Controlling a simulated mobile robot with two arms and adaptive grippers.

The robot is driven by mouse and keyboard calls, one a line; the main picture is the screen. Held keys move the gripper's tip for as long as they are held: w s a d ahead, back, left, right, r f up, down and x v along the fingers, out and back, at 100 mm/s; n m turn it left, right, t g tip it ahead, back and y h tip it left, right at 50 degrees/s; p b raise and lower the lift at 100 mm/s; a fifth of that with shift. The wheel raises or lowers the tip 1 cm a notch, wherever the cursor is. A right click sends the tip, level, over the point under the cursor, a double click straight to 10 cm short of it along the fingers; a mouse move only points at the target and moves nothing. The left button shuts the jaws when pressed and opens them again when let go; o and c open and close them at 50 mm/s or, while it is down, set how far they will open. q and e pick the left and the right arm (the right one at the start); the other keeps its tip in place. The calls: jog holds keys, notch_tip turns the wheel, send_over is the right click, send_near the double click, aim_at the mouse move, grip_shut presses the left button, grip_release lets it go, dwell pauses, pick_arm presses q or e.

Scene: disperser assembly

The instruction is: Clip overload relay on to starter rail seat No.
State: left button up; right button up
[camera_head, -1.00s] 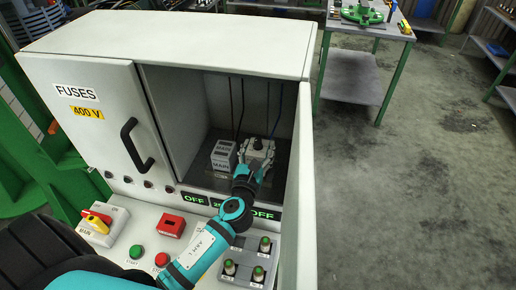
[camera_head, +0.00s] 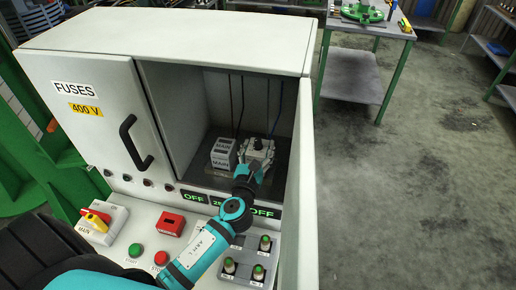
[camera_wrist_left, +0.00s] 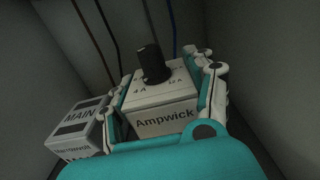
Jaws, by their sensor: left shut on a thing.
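The overload relay is a pale box with a black knob on top and the word Ampwick on its front; it shows in the left wrist view (camera_wrist_left: 162,112) and in the head view (camera_head: 259,150). My left gripper (camera_head: 256,160) reaches into the open cabinet bay and is shut on the relay, with a finger on each side in the left wrist view (camera_wrist_left: 165,100). The relay's underside and any rail seat below it are hidden. My right gripper is not in view.
A grey block marked MAIN (camera_head: 222,154) stands close to the left of the relay. Cables hang behind both. The white cabinet (camera_head: 180,40) walls the bay in, with a closed FUSES door (camera_head: 90,130) at left. A control panel with buttons and a red-yellow switch (camera_head: 97,219) lies in front.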

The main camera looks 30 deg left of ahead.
pick_arm(q)
jog(key=shift+f+b, duration=0.7)
jog(key=shift+f, duration=0.15)
jog(key=o, duration=1.4)
jog(key=shift+r, duration=0.1)
jog(key=shift+o, duration=0.9)
jog(key=v, duration=1.2)
jog(key=shift+s+d, duration=0.1)
